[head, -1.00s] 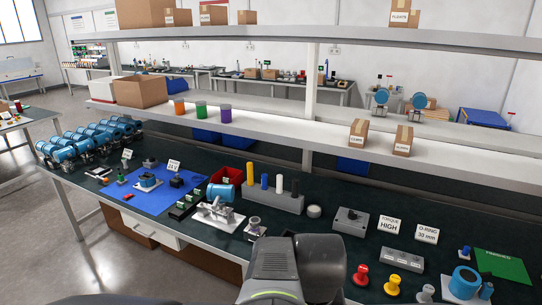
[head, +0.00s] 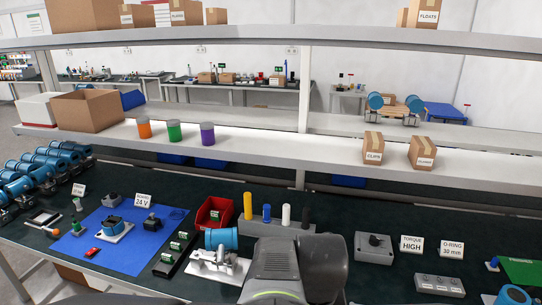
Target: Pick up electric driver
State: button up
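I cannot pick out the electric driver with certainty. A grey rack (head: 262,227) on the dark green bench holds upright yellow (head: 248,205), blue (head: 267,213), white (head: 286,214) and black (head: 305,217) cylinders. I cannot tell whether any of these is the driver. My grey arm rises from the bottom middle in front of the rack and hides part of the bench. My gripper's fingers do not show.
A blue mat (head: 127,258) with small parts lies at left, beside a red bin (head: 213,213). A metal fixture (head: 217,266) with a blue cylinder stands left of my arm. A grey knob box (head: 374,248) stands at right. A white shelf (head: 330,146) runs above the bench.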

aim_at(247, 195)
jog(key=i+j+z, duration=0.2)
jog(key=i+j, duration=0.15)
jog(key=j, duration=0.3)
jog(key=i+j+z, duration=0.1)
jog(key=j, duration=0.25)
jog(key=i+j+z, duration=0.1)
jog(key=j, duration=0.25)
jog(key=i+u, duration=0.1)
jog(key=u, duration=0.3)
jog(key=i+u, duration=0.15)
jog(key=u, duration=0.25)
